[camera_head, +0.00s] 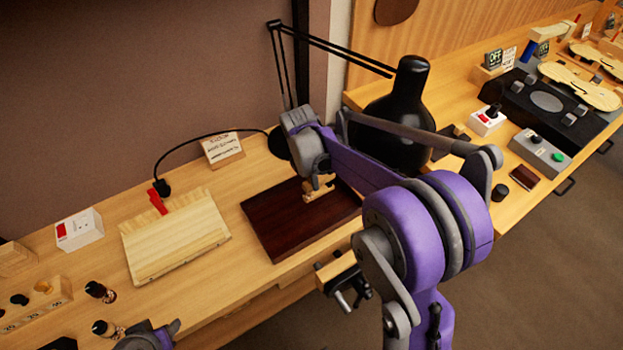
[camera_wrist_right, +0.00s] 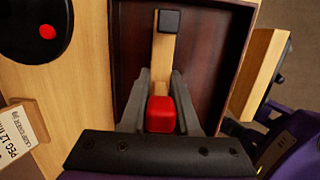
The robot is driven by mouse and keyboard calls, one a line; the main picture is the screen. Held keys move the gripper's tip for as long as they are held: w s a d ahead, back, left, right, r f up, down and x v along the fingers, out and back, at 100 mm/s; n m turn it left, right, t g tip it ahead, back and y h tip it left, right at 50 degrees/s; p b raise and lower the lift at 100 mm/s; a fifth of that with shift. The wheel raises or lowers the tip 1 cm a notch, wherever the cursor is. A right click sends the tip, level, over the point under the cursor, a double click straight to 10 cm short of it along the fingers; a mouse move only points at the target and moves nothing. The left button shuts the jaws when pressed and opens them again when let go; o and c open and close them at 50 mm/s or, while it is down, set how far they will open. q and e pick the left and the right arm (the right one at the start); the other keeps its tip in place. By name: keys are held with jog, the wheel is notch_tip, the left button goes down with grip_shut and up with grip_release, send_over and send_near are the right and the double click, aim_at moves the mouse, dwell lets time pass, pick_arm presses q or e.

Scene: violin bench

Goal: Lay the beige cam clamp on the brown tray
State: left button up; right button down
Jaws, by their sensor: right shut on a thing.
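The beige cam clamp (camera_wrist_right: 163,72) is a pale wooden bar with a dark pad at its far end and a red part (camera_wrist_right: 161,114) between my fingers. My right gripper (camera_wrist_right: 161,108) is shut on it. In the head view the right gripper (camera_head: 318,184) points down over the brown tray (camera_head: 278,222), with the clamp (camera_head: 322,194) at its tips. The clamp is inside the tray's outline; I cannot tell whether it touches the tray floor. My left gripper (camera_head: 150,336) shows only partly at the bottom edge, and its jaws are not clear.
A pale wooden board (camera_head: 175,240) with a red piece (camera_head: 157,201) lies left of the tray. A black lamp (camera_head: 400,120) stands behind the arm. A vise-like fixture (camera_head: 343,280) sits at the bench's front edge. A label card (camera_head: 222,149) stands behind the tray.

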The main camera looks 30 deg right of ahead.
jog(key=shift+f, duration=0.1)
jog(key=c, duration=0.7)
grip_release()
jog(key=shift+o, duration=0.2)
notch_tip(320, 180, up, 12)
jog(key=a, duration=0.1)
jog(key=shift+a+p, duration=0.35)
jog(key=shift+s, duration=0.1)
